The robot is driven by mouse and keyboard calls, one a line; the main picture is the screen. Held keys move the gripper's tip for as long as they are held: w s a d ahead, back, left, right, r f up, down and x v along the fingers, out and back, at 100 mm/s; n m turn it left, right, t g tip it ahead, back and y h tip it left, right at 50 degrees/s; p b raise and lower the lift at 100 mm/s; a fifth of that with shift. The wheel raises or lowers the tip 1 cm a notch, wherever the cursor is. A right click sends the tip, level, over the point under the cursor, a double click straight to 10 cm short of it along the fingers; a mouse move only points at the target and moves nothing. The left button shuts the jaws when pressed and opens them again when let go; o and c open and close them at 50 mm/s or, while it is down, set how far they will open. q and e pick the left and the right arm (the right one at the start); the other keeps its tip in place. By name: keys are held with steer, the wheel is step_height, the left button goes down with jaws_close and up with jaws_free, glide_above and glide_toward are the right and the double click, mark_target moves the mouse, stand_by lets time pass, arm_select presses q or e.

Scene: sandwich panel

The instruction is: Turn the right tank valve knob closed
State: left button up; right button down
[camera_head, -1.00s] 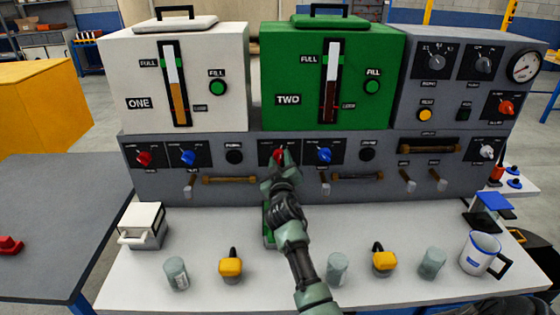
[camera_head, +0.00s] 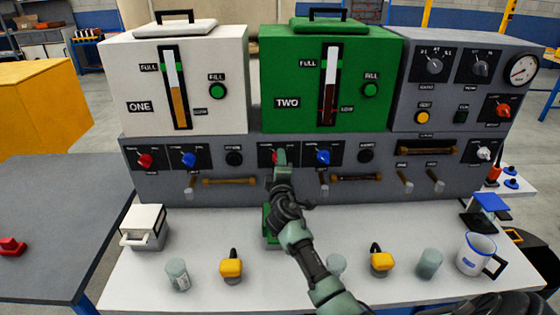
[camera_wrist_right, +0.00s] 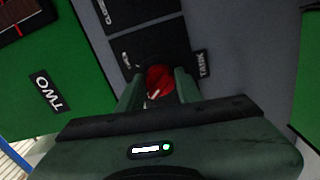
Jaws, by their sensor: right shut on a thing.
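The red valve knob (camera_head: 275,155) sits on the black plate on the panel below the green tank TWO (camera_head: 285,75). My right gripper (camera_head: 281,160) reaches up to it and covers part of it in the head view. In the right wrist view the red knob (camera_wrist_right: 160,80) lies between the two fingers of my right gripper (camera_wrist_right: 158,90), which is shut on it. A light pointer mark shows on the knob, slanted. A plate label reading TANK is beside it. My left gripper is not in view.
A blue knob (camera_head: 323,157) is just right of the red one.

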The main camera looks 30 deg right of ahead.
steer(key=shift+f+n, duration=0.15)
steer(key=shift+n, duration=0.75)
steer(key=c, duration=0.9)
jaws_free()
steer(key=shift+a, duration=0.1)
steer(key=shift+c, duration=0.2)
steer(key=v, duration=0.8)
steer(key=shift+w, duration=0.1)
